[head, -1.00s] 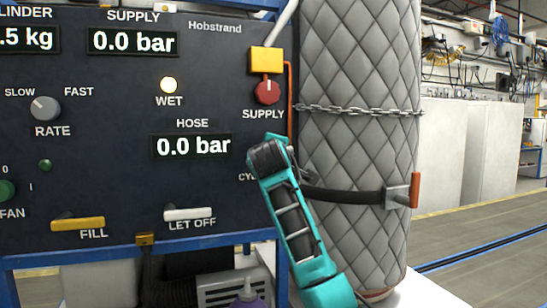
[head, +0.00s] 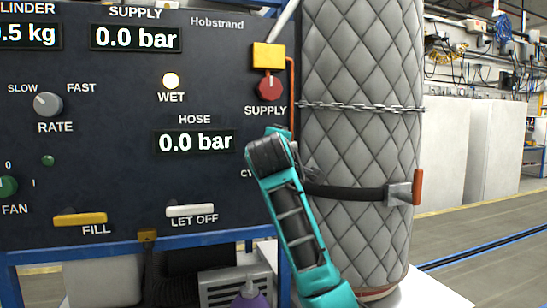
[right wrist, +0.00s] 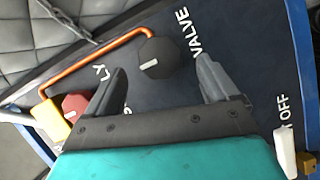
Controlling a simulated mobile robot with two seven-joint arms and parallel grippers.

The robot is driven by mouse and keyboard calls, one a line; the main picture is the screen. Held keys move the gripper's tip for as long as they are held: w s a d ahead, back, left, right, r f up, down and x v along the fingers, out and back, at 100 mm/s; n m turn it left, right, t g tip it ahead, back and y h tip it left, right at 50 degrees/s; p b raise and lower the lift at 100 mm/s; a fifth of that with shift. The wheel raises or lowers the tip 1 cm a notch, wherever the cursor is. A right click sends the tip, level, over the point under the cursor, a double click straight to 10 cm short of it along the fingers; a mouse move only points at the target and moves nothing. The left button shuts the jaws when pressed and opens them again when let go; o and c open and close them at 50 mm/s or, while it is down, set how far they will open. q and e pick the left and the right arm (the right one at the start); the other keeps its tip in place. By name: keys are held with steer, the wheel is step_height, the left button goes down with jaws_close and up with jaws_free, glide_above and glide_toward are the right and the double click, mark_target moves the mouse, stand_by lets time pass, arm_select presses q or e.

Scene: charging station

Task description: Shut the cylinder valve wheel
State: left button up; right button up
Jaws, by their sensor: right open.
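The cylinder valve wheel (right wrist: 158,58) is a dark, many-sided knob with a pale mark, beside the word VALVE on the dark panel in the right wrist view. My right gripper (right wrist: 161,66) is open, with one finger on each side of the wheel in the picture. No contact with the wheel is visible. In the head view my teal right arm reaches up from the bottom and hides the wheel; only the start of its label shows. My left gripper is not in view.
An orange pipe (right wrist: 92,62) runs from the wheel to the yellow block (right wrist: 49,120) by the red supply knob (head: 270,88). A quilted grey cylinder (head: 360,140) with chain and strap stands right of the panel. The white let-off lever (head: 190,211) sits lower on the panel.

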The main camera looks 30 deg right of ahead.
steer(key=f+v, duration=0.1)
steer(key=v, duration=0.7)
steer(key=shift+s+a+r+b, duration=0.25)
steer(key=shift+s+r+b, duration=0.1)
steer(key=shift+r, duration=0.2)
steer(key=shift+w, duration=0.1)
steer(key=s+a+f+g+y, duration=0.1)
steer(key=s+a+f+y, duration=0.1)
steer(key=f, duration=0.8)
steer(key=s+a+f+m+g+y, duration=0.1)
steer(key=s+a+f+g+y, duration=0.1)
steer(key=f, duration=0.9)
steer(key=s+a+f+g+y, duration=0.1)
steer(key=s+a+f+y, duration=0.15)
steer(key=f, duration=0.75)
steer(key=s+a+f+m+g+y, duration=0.25)
steer(key=s+f, duration=0.55)
steer(key=s, duration=0.4)
steer(key=s+a+f+m+g+y, duration=0.1)
steer(key=s+a+f+m+g, duration=0.2)
steer(key=s+f, duration=0.75)
steer(key=w+a+f+n+t+y, duration=0.1)
steer(key=w+a+f+t, duration=0.1)
steer(key=w+f+t, duration=0.4)
steer(key=shift+f+y, duration=0.3)
steer(key=shift+f, duration=0.3)
